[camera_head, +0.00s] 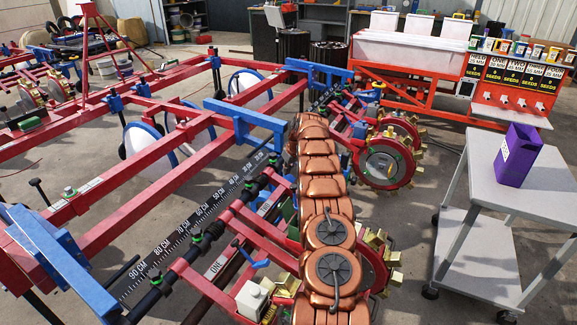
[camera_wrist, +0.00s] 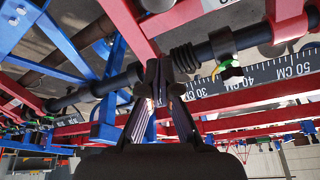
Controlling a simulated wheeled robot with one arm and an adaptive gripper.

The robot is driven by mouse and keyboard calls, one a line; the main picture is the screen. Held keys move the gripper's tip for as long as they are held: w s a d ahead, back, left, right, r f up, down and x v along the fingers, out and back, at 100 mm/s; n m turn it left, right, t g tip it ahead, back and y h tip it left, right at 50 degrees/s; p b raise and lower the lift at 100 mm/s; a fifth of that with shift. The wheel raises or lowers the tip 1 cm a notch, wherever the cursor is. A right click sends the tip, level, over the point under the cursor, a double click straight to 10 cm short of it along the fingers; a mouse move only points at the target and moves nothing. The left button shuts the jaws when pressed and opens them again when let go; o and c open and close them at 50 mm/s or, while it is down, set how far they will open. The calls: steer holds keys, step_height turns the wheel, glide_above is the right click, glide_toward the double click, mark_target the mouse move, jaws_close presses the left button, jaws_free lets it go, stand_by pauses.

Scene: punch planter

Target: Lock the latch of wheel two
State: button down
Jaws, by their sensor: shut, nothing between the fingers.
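In the wrist view my gripper (camera_wrist: 160,82) is shut and empty, its fingertips together in front of a black bar (camera_wrist: 95,90). A black ribbed piece (camera_wrist: 185,58) is just right of the fingertips. A black clamp with a green part (camera_wrist: 229,70) sits on the bar further right, apart from the fingers. In the head view a gold-studded wheel (camera_head: 388,165) stands right of my copper arm; another wheel (camera_head: 372,268) is partly hidden behind the arm. My gripper is hidden there. I cannot tell which part is the latch of wheel two.
A ruler (camera_wrist: 262,78) runs behind the clamp in the wrist view. Red and blue frame beams surround the fingers. In the head view a grey cart (camera_head: 500,175) with a purple container (camera_head: 518,155) and an orange seed stand (camera_head: 400,60) are at right, with open floor between.

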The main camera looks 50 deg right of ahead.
steer(key=x, duration=0.3)
steer(key=shift+w+f, duration=0.15)
steer(key=shift+f, duration=0.15)
stand_by(0.3)
steer(key=shift+s, duration=0.35)
steer(key=shift+s+a, duration=0.15)
steer(key=shift+s, duration=0.6)
steer(key=shift+s+a, duration=0.2)
steer(key=shift+s, duration=0.5)
steer(key=shift+s+f, duration=0.1)
steer(key=shift+s+f+b, duration=0.1)
steer(key=shift+s+b, duration=0.05)
steer(key=shift+b, duration=0.2)
